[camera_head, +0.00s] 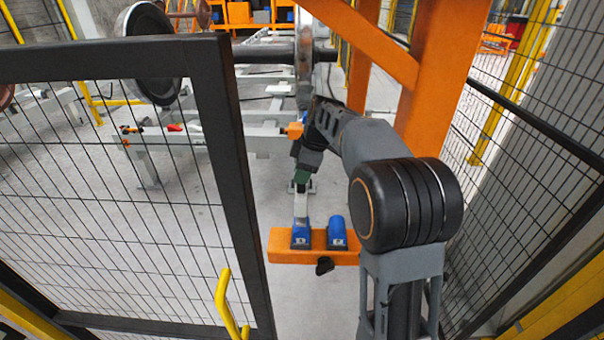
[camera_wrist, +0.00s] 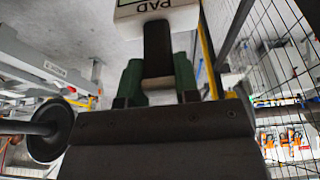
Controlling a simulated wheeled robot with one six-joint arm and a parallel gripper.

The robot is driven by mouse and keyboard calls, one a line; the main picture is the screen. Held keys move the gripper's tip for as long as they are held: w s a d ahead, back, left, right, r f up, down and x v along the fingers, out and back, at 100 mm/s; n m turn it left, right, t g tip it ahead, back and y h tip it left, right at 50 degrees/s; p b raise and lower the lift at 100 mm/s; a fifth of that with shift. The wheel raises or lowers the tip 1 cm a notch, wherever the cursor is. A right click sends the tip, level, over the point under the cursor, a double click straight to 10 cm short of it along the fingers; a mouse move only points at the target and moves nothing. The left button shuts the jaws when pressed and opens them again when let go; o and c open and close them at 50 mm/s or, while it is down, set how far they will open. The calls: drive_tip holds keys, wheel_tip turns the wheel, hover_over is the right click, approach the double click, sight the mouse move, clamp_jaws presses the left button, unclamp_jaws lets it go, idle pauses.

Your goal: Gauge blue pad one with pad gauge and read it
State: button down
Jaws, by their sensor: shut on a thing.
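Two blue pads stand side by side on an orange beam (camera_head: 282,256), a left one (camera_head: 301,240) and a right one (camera_head: 338,235). Each has a small pale label, too small to read surely. My gripper (camera_head: 304,180) is above the left pad, pointing down. It is shut on the pad gauge (camera_head: 301,206), whose pale body hangs down to the top of the left pad. I cannot tell whether they touch. In the wrist view, my gripper's green fingers (camera_wrist: 158,72) hold the dark handle of the white gauge (camera_wrist: 160,22), marked "PAD". Its reading is not visible.
A black-framed mesh gate (camera_head: 222,140) with a yellow handle (camera_head: 229,305) stands at the left. An orange post (camera_head: 435,95) and mesh fence are at the right. A wheelset (camera_head: 150,55) and grey rails lie behind. A dark knob (camera_head: 324,266) sits at the beam's front.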

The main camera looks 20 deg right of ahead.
drive_tip(key=shift+r+p, duration=2.25)
drive_tip(key=shift+r, duration=0.95)
